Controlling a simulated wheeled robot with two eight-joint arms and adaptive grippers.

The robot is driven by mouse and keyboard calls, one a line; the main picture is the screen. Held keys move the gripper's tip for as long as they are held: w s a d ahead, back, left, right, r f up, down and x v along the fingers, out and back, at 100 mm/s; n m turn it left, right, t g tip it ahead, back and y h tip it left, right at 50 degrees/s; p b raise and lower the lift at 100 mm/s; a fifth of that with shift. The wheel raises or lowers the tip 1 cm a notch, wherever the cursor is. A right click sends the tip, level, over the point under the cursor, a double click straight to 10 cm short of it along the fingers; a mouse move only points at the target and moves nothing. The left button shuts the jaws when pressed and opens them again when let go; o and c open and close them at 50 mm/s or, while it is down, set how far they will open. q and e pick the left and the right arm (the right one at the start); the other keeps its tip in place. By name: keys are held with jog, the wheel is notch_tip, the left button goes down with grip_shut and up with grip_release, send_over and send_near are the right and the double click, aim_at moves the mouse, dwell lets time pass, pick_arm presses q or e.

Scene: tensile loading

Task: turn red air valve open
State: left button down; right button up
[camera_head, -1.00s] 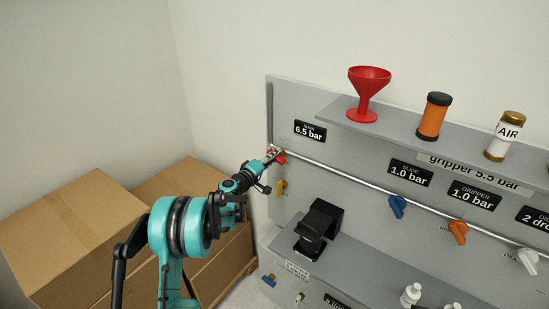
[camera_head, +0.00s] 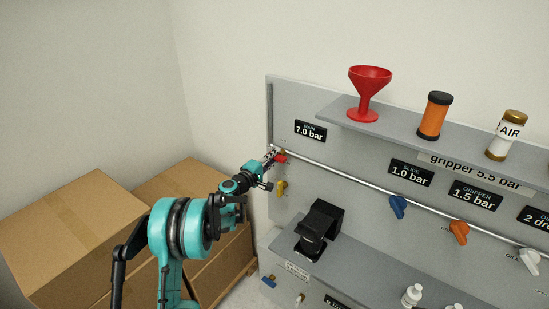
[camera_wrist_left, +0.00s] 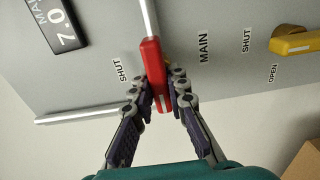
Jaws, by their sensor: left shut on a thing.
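The red air valve handle (camera_wrist_left: 153,65) is on the panel at the left end of the metal pipe, beside the labels MAIN and SHUT. In the head view the red handle (camera_head: 281,158) shows only in small part. My left gripper (camera_wrist_left: 160,84) is shut on the red handle, a finger on each side of it. In the head view my left gripper (camera_head: 270,160) reaches the panel from the left and hides part of the valve. The MAIN display (camera_head: 310,130) reads 7.0 bar. My right gripper is not in view.
A yellow valve handle (camera_head: 281,187) is just below the red one. Blue (camera_head: 398,206) and orange (camera_head: 459,232) knobs sit further right along the pipe. A shelf above holds a red funnel (camera_head: 368,92). Cardboard boxes (camera_head: 75,225) stand at the left.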

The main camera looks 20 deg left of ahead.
pick_arm(q)
jog(key=c, duration=1.5)
grip_release()
jog(key=v, duration=1.2)
